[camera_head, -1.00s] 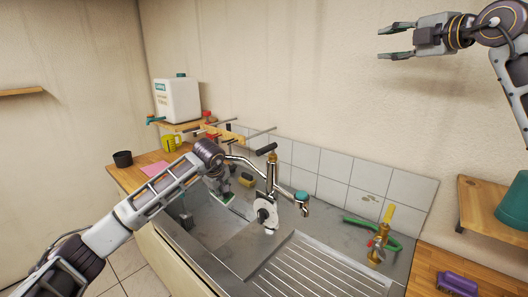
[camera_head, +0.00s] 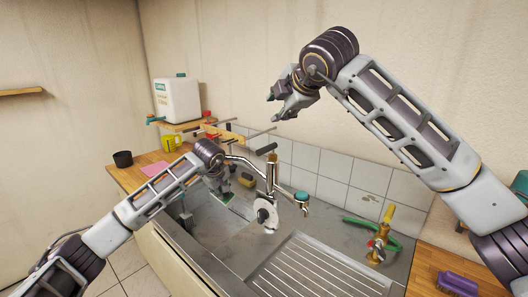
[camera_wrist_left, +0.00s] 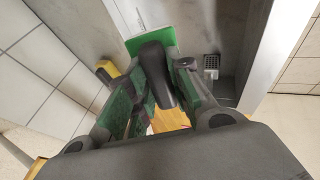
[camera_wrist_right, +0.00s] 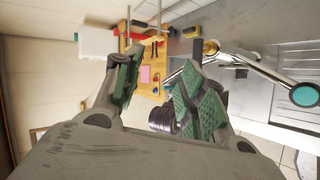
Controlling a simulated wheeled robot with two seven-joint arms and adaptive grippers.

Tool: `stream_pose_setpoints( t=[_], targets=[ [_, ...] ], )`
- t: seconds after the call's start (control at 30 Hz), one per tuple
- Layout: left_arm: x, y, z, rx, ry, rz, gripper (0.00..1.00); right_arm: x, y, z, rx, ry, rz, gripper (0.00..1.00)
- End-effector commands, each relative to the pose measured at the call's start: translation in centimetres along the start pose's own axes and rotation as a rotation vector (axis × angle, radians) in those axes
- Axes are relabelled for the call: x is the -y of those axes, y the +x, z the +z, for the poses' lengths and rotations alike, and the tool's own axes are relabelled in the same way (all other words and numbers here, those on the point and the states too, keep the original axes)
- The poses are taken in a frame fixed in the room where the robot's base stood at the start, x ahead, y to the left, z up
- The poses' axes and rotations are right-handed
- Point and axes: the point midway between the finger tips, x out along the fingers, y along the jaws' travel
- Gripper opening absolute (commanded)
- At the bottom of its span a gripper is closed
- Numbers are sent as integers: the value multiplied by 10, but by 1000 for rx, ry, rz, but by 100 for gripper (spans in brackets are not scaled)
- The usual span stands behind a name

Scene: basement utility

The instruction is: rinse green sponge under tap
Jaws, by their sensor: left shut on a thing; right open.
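The green sponge (camera_wrist_left: 152,38) shows at the fingertips of my left gripper (camera_wrist_left: 160,72), which is shut on it; a dark rounded piece sits between the fingers. In the head view my left gripper (camera_head: 218,184) hangs low over the sink, with a bit of green sponge (camera_head: 227,197) beneath it. The chrome tap (camera_head: 270,178), with a black lever and teal-capped end, stands right of it; it also shows in the right wrist view (camera_wrist_right: 262,67). My right gripper (camera_head: 278,103) is open and empty, above and behind the tap.
A brass valve (camera_head: 377,245) with a green hose (camera_head: 362,224) stands at the sink's right. The ribbed drainboard (camera_head: 315,270) is clear. A yellow block (camera_head: 247,181) lies behind the left gripper. A purple brush (camera_head: 457,284) lies on the right counter. A white canister (camera_head: 178,100) stands at the back left.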

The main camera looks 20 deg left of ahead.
Motion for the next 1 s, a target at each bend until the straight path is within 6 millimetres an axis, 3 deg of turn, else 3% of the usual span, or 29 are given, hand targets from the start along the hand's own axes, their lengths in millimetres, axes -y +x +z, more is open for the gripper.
stream_pose_setpoints(
  t=[0.03,0.2,0.5,0.73,1.0],
  targets=[
    [0,0,0,0,0,0,2,7,4,-16,11,-5,-17,41],
    [0,0,0,0,0,0,2,37,18,-61,77,-5,-70,41],
    [0,0,0,0,0,0,2,82,36,-111,237,-29,-96,41],
    [0,0,0,0,0,0,2,104,48,-123,387,-75,-59,41],
    [0,0,0,0,0,0,2,115,59,-113,575,-156,29,41]
  ],
)
